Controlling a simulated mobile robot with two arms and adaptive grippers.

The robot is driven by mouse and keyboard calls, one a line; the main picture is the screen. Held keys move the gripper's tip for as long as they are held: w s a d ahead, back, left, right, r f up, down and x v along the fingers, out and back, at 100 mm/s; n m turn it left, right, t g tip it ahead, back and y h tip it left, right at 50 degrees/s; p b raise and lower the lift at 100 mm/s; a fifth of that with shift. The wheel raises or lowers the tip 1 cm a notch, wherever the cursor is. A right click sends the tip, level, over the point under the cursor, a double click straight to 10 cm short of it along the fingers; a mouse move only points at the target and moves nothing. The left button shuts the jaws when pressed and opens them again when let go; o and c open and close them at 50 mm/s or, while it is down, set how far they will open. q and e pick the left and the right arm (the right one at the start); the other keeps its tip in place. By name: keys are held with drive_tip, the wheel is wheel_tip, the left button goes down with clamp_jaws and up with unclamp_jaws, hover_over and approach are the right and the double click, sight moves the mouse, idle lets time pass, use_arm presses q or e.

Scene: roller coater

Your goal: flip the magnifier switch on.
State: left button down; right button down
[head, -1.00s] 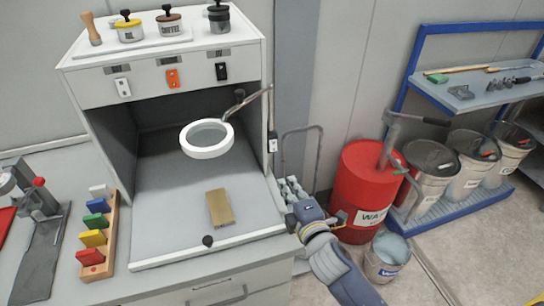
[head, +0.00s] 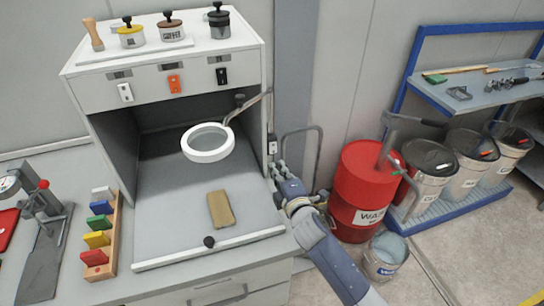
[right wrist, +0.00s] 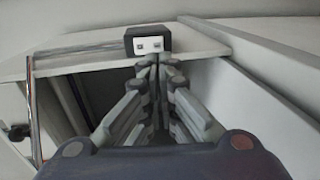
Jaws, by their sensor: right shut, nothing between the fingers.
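The magnifier (head: 208,143) is a white ring lens on a jointed arm in the open booth. A small dark switch box with a pale face (head: 272,145) sits on the front edge of the booth's right wall. In the right wrist view the switch box (right wrist: 149,41) is straight ahead, with two small dark marks on its face. My right gripper (head: 277,172) is shut and empty, its tips just below the box. The fingertips (right wrist: 158,62) overlap the box's lower edge in the wrist view; I cannot tell whether they touch. My left gripper is out of view.
White, orange and black switches (head: 174,84) line the booth's upper panel. A tan block (head: 221,209) lies on the booth floor. A red drum (head: 366,190) and a metal bucket (head: 385,256) stand right of my right arm. Colored blocks in a wooden rack (head: 111,240) stand left.

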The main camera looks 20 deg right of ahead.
sight(268, 152)
drive_tip(key=shift+w+a+f+p, duration=0.1)
drive_tip(key=shift+w+f+p, duration=0.15)
drive_tip(key=shift+w, duration=1.15)
drive_tip(key=shift+w+f+p, duration=0.1)
drive_tip(key=shift+w+p, duration=0.15)
drive_tip(key=shift+w, duration=1.15)
drive_tip(key=b, duration=0.3)
drive_tip(key=shift+w+f+t, duration=0.2)
drive_tip(key=shift+f+t, duration=0.1)
drive_tip(key=shift+f, duration=0.05)
drive_tip(key=shift+r+p, duration=0.3)
drive_tip(key=shift+f, duration=0.1)
